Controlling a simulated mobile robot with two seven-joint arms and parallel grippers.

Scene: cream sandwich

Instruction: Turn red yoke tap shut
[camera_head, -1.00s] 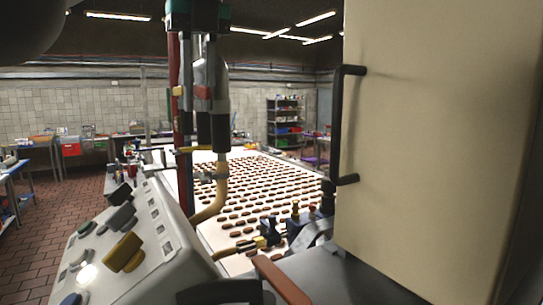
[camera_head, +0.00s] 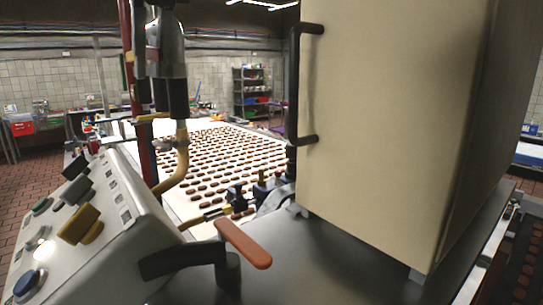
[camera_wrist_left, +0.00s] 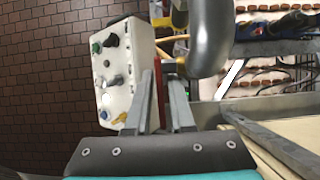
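A red-orange lever handle (camera_head: 243,243) sticks out from a dark post on the grey metal top in the head view. A black arm (camera_head: 184,259) reaches left from the same post. I take this lever for the red yoke tap, but cannot be sure. A red upright pipe (camera_head: 128,70) stands further back. Contact cannot be told. My right gripper is out of view.
A white control panel (camera_head: 130,216) with knobs stands at the left. A large cream cabinet (camera_head: 390,110) with a black handle blocks the right. Behind, a white belt (camera_head: 205,205) carries many brown biscuits. The grey metal top (camera_head: 335,265) is clear in front.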

